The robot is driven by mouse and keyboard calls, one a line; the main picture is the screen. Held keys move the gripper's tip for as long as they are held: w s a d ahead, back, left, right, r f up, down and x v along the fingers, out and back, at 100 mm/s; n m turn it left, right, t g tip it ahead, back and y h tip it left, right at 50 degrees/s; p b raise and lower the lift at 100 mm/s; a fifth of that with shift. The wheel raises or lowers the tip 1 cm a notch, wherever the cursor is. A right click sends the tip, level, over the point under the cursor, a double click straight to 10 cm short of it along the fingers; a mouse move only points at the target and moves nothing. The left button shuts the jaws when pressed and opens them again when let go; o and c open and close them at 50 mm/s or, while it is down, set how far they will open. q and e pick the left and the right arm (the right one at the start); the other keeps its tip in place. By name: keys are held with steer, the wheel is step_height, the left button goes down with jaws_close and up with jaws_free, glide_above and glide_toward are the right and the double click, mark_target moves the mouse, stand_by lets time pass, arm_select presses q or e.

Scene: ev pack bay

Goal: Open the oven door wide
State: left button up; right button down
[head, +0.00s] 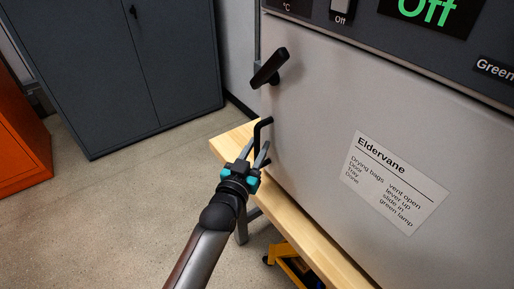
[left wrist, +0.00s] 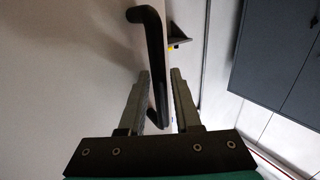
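The oven door (head: 330,110) is a large light grey panel; it looks shut, though its far edge shows little. A black bar handle (head: 257,134) stands near its left edge, and a black lever (head: 269,68) sits above it, tilted up to the right. My left gripper (head: 258,150) is at the lower part of the handle with its fingers apart. In the left wrist view the handle (left wrist: 154,65) runs down between the two open fingers (left wrist: 158,95), with visible gaps beside its lower end. My right gripper is in neither view.
The oven stands on a wooden bench (head: 290,225). A white label (head: 394,181) is on the door, and a control panel with a green "Off" display (head: 427,12) is above. A dark grey cabinet (head: 120,70) and an orange cabinet (head: 20,140) stand left. Open floor (head: 120,200) lies between.

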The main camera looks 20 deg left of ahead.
arm_select(q)
jaws_close()
stand_by(1.4)
